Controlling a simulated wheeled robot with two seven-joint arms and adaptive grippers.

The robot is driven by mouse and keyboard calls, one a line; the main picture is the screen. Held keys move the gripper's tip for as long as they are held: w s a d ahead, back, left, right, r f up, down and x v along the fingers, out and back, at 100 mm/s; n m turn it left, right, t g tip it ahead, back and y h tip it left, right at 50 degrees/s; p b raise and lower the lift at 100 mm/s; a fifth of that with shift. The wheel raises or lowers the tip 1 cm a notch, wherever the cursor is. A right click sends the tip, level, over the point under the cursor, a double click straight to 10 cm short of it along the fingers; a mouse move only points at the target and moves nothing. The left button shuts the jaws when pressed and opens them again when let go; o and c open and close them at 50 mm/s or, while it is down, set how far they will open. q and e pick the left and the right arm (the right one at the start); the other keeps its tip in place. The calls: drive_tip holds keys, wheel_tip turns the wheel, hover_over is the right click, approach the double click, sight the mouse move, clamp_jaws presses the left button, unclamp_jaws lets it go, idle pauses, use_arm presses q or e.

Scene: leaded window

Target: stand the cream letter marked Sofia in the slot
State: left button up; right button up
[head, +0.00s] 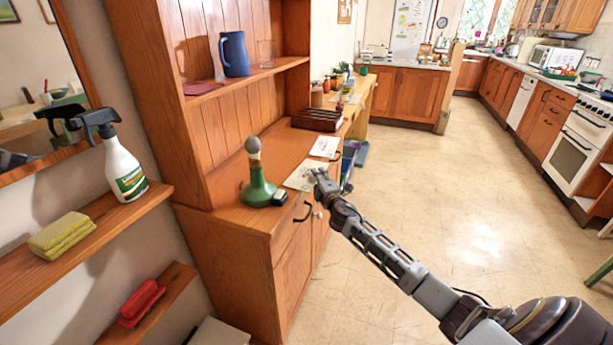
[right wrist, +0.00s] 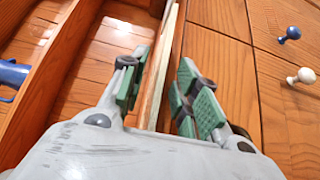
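A cream letter (head: 301,176) lies flat on the wooden counter at its front edge, its right end beside my right gripper. A second pale letter (head: 325,146) lies farther back. The names on both are too small to read. The slotted wooden rack (head: 317,119) stands behind them on the counter. My right gripper (head: 320,180) is at the counter's front edge. In the right wrist view its green-padded fingers (right wrist: 165,95) stand apart, with a thin cream strip (right wrist: 160,75), perhaps the letter's edge, between them; I see no clear grip on it. My left gripper is out of view.
A blue jug (head: 234,54) is on the shelf above. Drawers with a white knob (right wrist: 304,75) lie below the edge.

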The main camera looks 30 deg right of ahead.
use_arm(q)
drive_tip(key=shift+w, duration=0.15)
use_arm(e)
clamp_jaws()
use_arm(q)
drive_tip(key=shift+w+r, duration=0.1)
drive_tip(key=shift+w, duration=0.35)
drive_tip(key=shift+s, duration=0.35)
use_arm(e)
drive_tip(key=shift+r, duration=0.1)
drive_tip(key=shift+r, duration=0.6)
drive_tip(key=shift+r+p, duration=0.35)
drive_tip(key=shift+p, duration=0.05)
drive_tip(key=shift+r, duration=0.35)
drive_tip(key=shift+r+p, duration=1.1)
drive_tip(key=shift+r, duration=2.5)
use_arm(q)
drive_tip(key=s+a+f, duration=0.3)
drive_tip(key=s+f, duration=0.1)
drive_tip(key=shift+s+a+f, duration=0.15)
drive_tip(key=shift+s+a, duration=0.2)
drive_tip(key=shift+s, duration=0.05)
